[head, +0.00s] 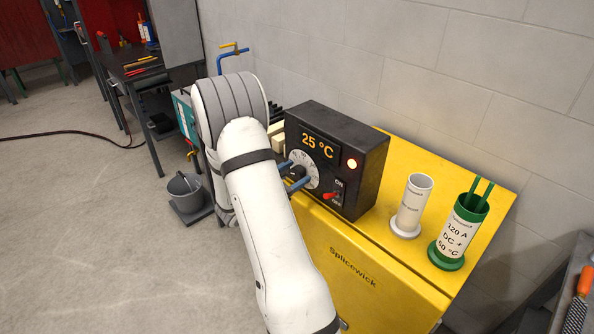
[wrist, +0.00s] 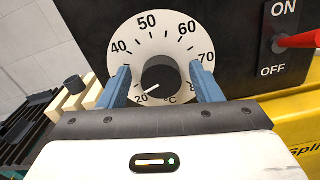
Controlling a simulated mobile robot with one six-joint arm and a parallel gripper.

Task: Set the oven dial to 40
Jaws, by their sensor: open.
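The black oven (head: 352,140) stands on a yellow cabinet, and its orange display (head: 318,147) reads 25 °C. Its white dial (wrist: 152,45) fills the middle of the wrist view, marked from 20 at lower left over 40, 50, 60 and 70. The dark knob (wrist: 160,74) has a white line pointing lower left, near 20. My gripper (wrist: 160,82) is open, with one blue finger on each side of the knob and gaps visible between. In the head view my gripper (head: 297,174) is at the dial, partly hiding it.
A red ON/OFF switch (head: 331,195) and a glowing lamp (head: 351,163) are right of the dial. A white holder (head: 411,208) and a green rod holder (head: 459,232) stand on the yellow cabinet (head: 405,157). A grey wall is behind; open floor lies left.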

